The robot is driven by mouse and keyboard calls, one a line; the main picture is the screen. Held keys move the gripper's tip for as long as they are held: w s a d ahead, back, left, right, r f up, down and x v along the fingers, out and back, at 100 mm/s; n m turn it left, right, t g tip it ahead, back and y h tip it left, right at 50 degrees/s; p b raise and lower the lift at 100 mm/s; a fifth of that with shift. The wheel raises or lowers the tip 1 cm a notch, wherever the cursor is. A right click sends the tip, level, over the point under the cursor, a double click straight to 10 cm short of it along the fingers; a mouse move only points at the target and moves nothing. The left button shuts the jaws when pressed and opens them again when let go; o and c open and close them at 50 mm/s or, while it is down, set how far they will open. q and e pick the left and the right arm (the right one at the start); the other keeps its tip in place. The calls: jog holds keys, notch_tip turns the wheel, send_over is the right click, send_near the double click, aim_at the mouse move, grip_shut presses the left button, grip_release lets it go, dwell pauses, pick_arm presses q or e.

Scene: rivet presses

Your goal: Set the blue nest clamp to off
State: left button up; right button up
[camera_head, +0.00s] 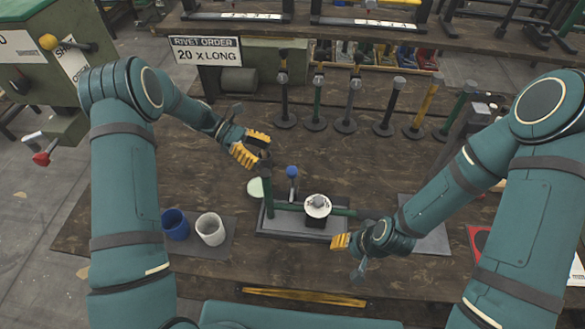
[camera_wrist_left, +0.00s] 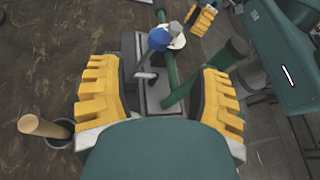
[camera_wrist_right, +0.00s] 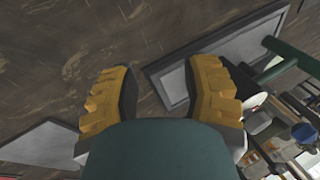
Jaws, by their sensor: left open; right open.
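The blue nest clamp is a short lever with a blue ball knob (camera_head: 292,171), standing nearly upright at the back of the grey press base (camera_head: 290,222). Beside it are a green post (camera_head: 268,196) and a round white piece with a grey top (camera_head: 317,206). My left gripper (camera_head: 252,147) is open and empty, behind and left of the knob. In the left wrist view the blue knob (camera_wrist_left: 158,39) lies beyond and between the open fingers, apart from them. My right gripper (camera_head: 348,243) is open and empty at the right end of the base, whose edge shows in the right wrist view (camera_wrist_right: 173,85).
A blue cup (camera_head: 175,225) and a white cup (camera_head: 210,230) stand on a grey mat at left. Several upright tools, one with a yellow handle (camera_head: 428,98), stand in a row behind. The "RIVET ORDER 20 X LONG" sign (camera_head: 206,51) is at back left. Bare table lies between.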

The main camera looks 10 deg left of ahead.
aim_at(292, 172)
pick_arm(q)
jog(key=x, duration=1)
jog(key=shift+p, duration=0.3)
jog(key=shift+w, duration=0.1)
grip_shut()
